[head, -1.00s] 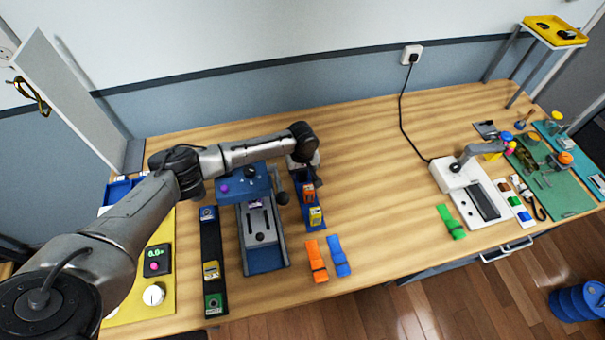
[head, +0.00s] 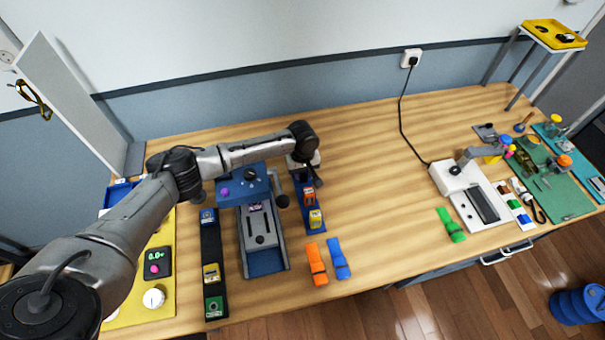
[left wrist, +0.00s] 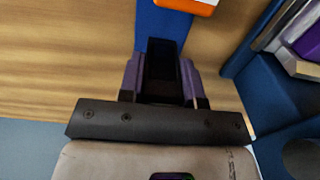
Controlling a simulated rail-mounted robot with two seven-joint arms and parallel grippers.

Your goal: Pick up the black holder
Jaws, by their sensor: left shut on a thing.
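The black holder (left wrist: 163,58) is a dark block between my left gripper's fingers (left wrist: 161,80) in the left wrist view, at the near end of a blue strip (left wrist: 150,25). The purple-edged fingers are shut on it from both sides. In the head view my left gripper (head: 303,163) points down over the far end of this blue strip, and the holder is hidden beneath it. I cannot tell whether the holder still touches the strip. My right gripper is not in view.
An orange block (head: 310,196) and a yellow block (head: 315,219) sit on the blue strip. A blue-grey machine with a crank (head: 266,262) stands close left. Orange (head: 317,265) and blue (head: 339,258) straps lie in front.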

